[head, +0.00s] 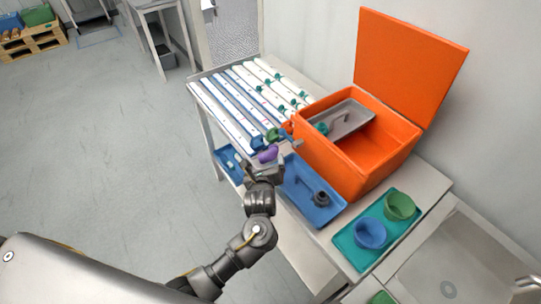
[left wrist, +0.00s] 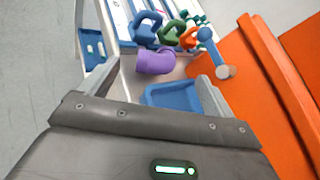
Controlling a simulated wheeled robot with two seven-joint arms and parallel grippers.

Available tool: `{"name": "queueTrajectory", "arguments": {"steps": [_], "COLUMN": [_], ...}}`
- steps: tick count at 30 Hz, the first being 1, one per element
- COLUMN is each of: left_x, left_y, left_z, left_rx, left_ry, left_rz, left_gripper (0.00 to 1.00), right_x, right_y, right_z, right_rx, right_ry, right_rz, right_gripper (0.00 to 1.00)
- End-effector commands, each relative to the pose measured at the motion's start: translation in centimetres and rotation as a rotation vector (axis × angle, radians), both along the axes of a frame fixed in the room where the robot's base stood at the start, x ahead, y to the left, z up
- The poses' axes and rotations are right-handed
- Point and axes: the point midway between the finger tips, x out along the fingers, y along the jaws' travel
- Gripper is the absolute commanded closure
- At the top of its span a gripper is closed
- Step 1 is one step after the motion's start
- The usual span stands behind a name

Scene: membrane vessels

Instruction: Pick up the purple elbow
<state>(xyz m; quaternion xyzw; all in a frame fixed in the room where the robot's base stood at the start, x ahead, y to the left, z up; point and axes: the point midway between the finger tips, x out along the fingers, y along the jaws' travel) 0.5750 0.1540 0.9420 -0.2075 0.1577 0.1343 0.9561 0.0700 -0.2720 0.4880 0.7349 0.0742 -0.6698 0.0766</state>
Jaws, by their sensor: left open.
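The purple elbow (head: 267,154) is a short bent pipe piece at the near end of the row of white tubes. It also shows in the left wrist view (left wrist: 154,62), ahead of my jaws. My left gripper (head: 265,169) is open and points at it. In the left wrist view the fingers (left wrist: 152,84) stand wide apart with nothing held between them. The elbow appears just beyond the fingertips, nearer the left finger; I cannot tell the exact gap. My right gripper is out of view.
Blue (left wrist: 147,28), green (left wrist: 172,33) and orange (left wrist: 189,38) pieces and a blue T-shaped part (left wrist: 211,50) stand close behind the elbow. An open orange box (head: 345,165) is to the right. A blue tray (head: 299,201) and a teal tray (head: 352,254) with two bowls lie nearer.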

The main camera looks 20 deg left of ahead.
Motion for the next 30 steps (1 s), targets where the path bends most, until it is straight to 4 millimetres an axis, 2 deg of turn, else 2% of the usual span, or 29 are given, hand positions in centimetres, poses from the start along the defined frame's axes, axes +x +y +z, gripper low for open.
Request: {"name": "queueTrajectory", "arguments": {"steps": [3, 10, 21, 29, 30], "left_x": [1.0, 1.6, 5.7, 5.9, 5.9], "left_y": [0.2, 0.3, 0.9, 0.9, 0.9], "left_z": [-0.4, -0.6, -2.7, -2.8, -2.8], "left_rx": [0.000, -0.001, -0.002, -0.004, -0.004], "left_ry": [0.000, 0.001, 0.000, 0.001, 0.001], "left_rz": [0.000, 0.001, -0.001, -0.001, -0.001], "left_gripper": [0.11, 0.11, 0.11, 0.11, 0.15], "right_x": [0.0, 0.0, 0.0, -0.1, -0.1], "right_y": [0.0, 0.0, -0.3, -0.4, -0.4], "right_z": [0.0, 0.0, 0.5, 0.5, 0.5], "right_rx": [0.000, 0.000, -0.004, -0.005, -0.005], "right_ry": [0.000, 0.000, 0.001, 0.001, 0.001], "right_rz": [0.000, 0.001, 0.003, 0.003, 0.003], "right_gripper": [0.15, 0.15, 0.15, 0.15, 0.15]}}
